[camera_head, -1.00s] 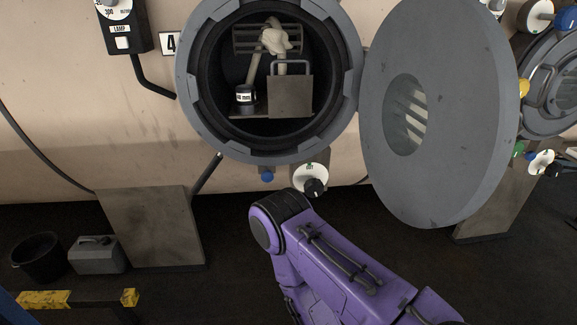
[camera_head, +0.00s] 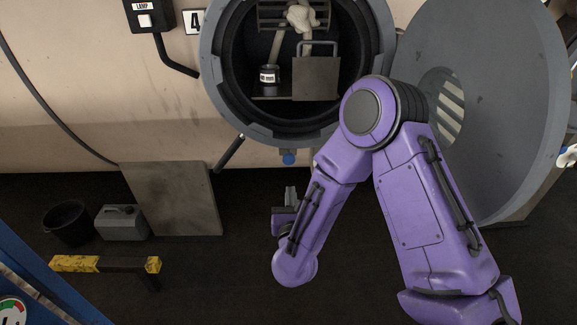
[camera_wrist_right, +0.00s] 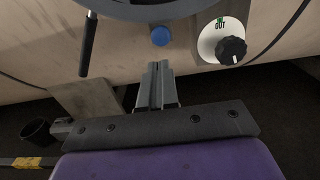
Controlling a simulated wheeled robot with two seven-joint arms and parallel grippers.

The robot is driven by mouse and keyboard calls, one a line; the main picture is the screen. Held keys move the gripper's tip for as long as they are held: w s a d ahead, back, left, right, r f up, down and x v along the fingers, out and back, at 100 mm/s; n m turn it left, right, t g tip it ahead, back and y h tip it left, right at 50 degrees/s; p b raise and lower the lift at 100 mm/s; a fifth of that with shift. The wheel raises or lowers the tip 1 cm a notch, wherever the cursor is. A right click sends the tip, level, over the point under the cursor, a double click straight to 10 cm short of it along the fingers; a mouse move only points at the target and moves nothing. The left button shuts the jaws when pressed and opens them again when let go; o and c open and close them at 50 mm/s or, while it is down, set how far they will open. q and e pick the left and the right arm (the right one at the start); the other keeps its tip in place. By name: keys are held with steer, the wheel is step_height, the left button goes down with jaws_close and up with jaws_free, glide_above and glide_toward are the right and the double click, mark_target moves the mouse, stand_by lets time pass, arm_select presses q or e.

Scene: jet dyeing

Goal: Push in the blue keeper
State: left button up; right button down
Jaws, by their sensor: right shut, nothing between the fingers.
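The blue keeper (camera_head: 288,158) is a small blue knob just under the rim of the open round port. It also shows in the right wrist view (camera_wrist_right: 161,36), just above and slightly right of my fingertips. My right gripper (camera_head: 290,193) is shut and empty, below the keeper in the head view. In the right wrist view the closed fingers (camera_wrist_right: 158,68) point up toward the keeper, with a gap between. My left gripper is not in view.
The open round door (camera_head: 500,90) hangs right of the port rim (camera_head: 222,98). A white dial with a black knob (camera_wrist_right: 231,48) sits right of the keeper. A black lever (camera_wrist_right: 88,45) hangs to its left. A grey panel (camera_head: 172,198), bucket (camera_head: 68,223) and canister (camera_head: 121,223) stand lower left.

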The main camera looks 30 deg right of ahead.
mark_target(289, 161)
steer(key=p+x, duration=0.3)
steer(key=x, duration=0.9)
steer(key=shift+a, duration=0.1)
steer(key=shift+f, duration=0.1)
steer(key=shift+w, duration=0.1)
